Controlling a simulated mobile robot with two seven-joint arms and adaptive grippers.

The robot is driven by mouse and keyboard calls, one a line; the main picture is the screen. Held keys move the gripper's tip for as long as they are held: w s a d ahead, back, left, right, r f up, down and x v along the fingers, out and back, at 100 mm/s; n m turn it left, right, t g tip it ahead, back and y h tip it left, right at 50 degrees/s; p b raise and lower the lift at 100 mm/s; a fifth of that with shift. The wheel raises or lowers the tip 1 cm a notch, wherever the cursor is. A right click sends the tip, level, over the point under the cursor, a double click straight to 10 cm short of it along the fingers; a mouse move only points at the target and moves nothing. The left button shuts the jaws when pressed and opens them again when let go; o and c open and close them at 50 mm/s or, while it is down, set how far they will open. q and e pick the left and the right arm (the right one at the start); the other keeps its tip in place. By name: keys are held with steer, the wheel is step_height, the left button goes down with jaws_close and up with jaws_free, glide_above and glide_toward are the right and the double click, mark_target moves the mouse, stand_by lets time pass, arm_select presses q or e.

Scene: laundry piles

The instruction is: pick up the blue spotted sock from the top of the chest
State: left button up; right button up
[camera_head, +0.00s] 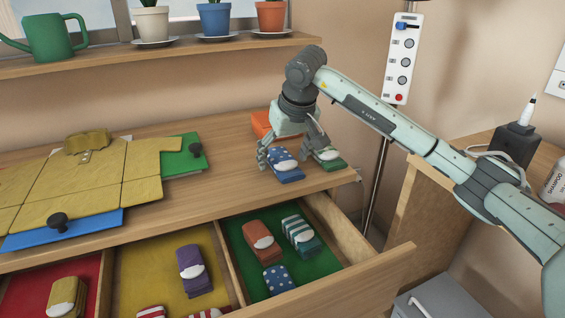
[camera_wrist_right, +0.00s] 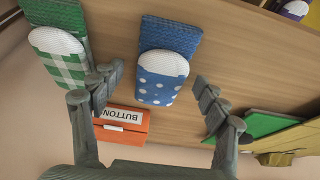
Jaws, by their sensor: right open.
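The blue spotted sock (camera_head: 283,166) lies folded on top of the wooden chest (camera_head: 225,150), near its right end. It has white dots and a white patch. My right gripper (camera_head: 287,162) is low over the chest top with its fingers spread around the sock. In the right wrist view the sock (camera_wrist_right: 162,80) lies between and ahead of the two open fingertips (camera_wrist_right: 158,88), with a gap on both sides. Nothing is held. My left gripper is not in view.
A green checked sock (camera_head: 328,158) lies just right of the spotted one. An orange button box (camera_wrist_right: 122,124) is close behind. A folding board with a yellow garment (camera_head: 95,180) lies left. The open drawer (camera_head: 345,275) below holds several folded socks. A shelf with pots (camera_head: 215,18) is above.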

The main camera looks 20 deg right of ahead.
steer(key=c, duration=1)
steer(key=shift+r, duration=0.15)
